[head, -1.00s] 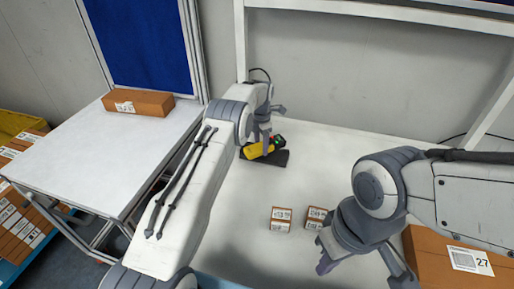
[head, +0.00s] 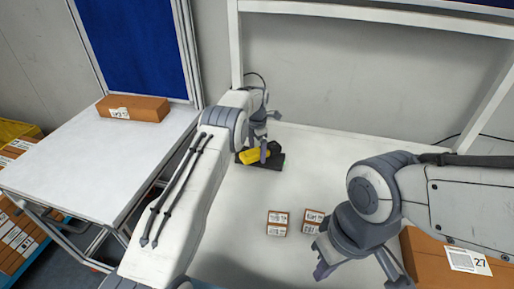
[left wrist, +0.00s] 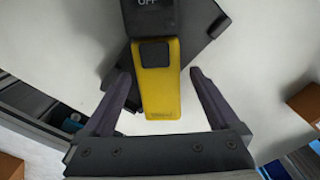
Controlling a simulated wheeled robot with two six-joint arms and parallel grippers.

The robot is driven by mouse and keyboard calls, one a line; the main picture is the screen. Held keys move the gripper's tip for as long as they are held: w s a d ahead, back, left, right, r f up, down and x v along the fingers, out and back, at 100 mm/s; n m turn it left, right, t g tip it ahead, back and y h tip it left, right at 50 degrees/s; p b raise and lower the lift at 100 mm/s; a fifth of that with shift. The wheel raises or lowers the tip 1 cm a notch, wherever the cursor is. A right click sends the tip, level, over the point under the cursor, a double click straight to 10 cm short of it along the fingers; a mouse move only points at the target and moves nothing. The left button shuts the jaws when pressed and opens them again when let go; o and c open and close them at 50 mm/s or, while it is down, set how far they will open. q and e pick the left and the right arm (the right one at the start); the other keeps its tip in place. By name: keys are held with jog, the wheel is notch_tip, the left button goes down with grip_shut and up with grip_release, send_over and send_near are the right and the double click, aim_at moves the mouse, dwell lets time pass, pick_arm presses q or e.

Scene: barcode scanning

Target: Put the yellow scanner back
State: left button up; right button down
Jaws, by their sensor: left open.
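The yellow scanner (head: 254,156) lies on a dark flat base (head: 276,162) at the back left of the white table. In the left wrist view the scanner (left wrist: 161,95) has a yellow body and a dark head reading "OFF", and it lies across the dark base (left wrist: 205,25) at an angle. My left gripper (head: 263,136) is just above the scanner. Its open fingers (left wrist: 160,83) are on either side of the yellow handle, with gaps between. My right gripper (head: 352,268) hangs over the front right of the table; its fingers are partly seen.
Two small labelled boxes stand mid-table, one at left (head: 278,222) and one (head: 312,221) beside my right gripper. A large box (head: 460,262) is at front right. A side table (head: 90,165) with a long box (head: 133,108) is at left.

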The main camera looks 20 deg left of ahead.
aim_at(257, 151)
pick_arm(q)
jog(key=shift+r, duration=0.4)
notch_tip(257, 151, up, 6)
jog(key=shift+w+f+b, duration=0.1)
jog(key=shift+w+b, duration=0.05)
jog(key=shift+b, duration=0.75)
notch_tip(257, 151, up, 6)
jog(key=shift+r, duration=0.25)
jog(key=s+d+m+g, duration=0.2)
jog(key=s+d+m, duration=0.6)
jog(key=s+d, duration=0.15)
jog(key=s+d+r+m+t, duration=0.1)
jog(key=s+d+r+m, duration=0.1)
jog(key=s+m, duration=1.1)
jog(key=s+d+r+m+t+h, duration=0.1)
jog(key=s+d+r+m, duration=0.1)
jog(key=s+m, duration=1.1)
jog(key=s+d, duration=0.1)
jog(key=s, duration=1)
jog(key=shift+s+d+r, duration=0.15)
jog(key=shift+s, duration=0.15)
